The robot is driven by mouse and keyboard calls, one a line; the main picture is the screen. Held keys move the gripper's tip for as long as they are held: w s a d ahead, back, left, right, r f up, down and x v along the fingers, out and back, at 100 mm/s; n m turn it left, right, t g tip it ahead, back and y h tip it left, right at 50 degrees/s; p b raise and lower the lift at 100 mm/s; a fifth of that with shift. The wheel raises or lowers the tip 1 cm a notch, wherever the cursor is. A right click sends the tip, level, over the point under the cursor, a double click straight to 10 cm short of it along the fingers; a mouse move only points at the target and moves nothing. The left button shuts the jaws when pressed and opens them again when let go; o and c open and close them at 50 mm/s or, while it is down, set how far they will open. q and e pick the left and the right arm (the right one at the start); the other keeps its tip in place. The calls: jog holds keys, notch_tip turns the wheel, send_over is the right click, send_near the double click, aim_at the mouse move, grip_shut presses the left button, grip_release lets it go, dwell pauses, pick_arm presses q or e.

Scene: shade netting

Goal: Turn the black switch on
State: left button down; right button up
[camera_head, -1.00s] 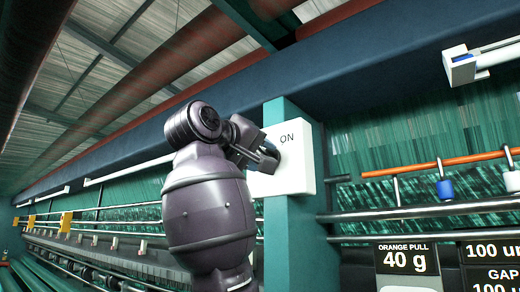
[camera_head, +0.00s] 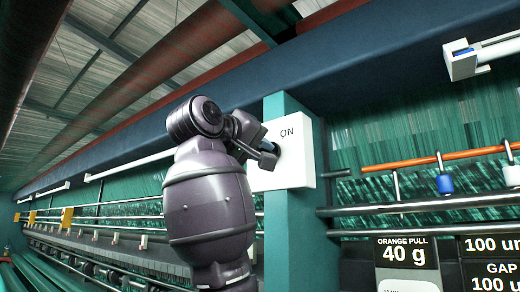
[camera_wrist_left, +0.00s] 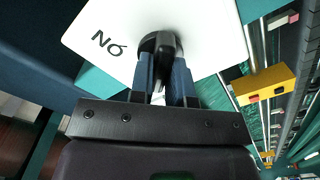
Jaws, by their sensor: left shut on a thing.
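The black switch (camera_wrist_left: 160,43) is a round dark knob with a raised grip bar, on a white box (camera_head: 299,170) marked "ON". In the head view the switch is largely hidden behind my left gripper (camera_head: 266,154). In the left wrist view, the two fingers of my left gripper (camera_wrist_left: 165,75) are shut on the knob's bar, one on each side. The "ON" lettering appears upside down there, left of the knob. My right gripper is not in view.
The box is fixed to a teal post (camera_head: 290,235). Right of it are metal rails (camera_head: 430,209), an orange bar (camera_head: 430,160) and a sign (camera_head: 407,254) reading "ORANGE PULL 40 g". A dark blue beam (camera_head: 390,55) runs above. Yellow blocks (camera_wrist_left: 264,85) line the machine.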

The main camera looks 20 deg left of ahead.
pick_arm(q)
jog(key=shift+m+b, duration=0.6)
jog(key=shift+m, duration=0.4)
jog(key=m+b, duration=0.1)
jog(key=m, duration=0.1)
jog(key=shift+m, duration=0.3)
jog(key=m, duration=0.2)
jog(key=shift+m, duration=0.4)
jog(key=shift+d+m+p, duration=0.1)
jog(key=shift+m+p, duration=0.55)
jog(key=shift+m, duration=4.35)
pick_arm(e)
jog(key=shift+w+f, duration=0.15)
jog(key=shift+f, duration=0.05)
pick_arm(q)
jog(key=c, duration=1.1)
grip_release()
jog(key=shift+s, duration=0.1)
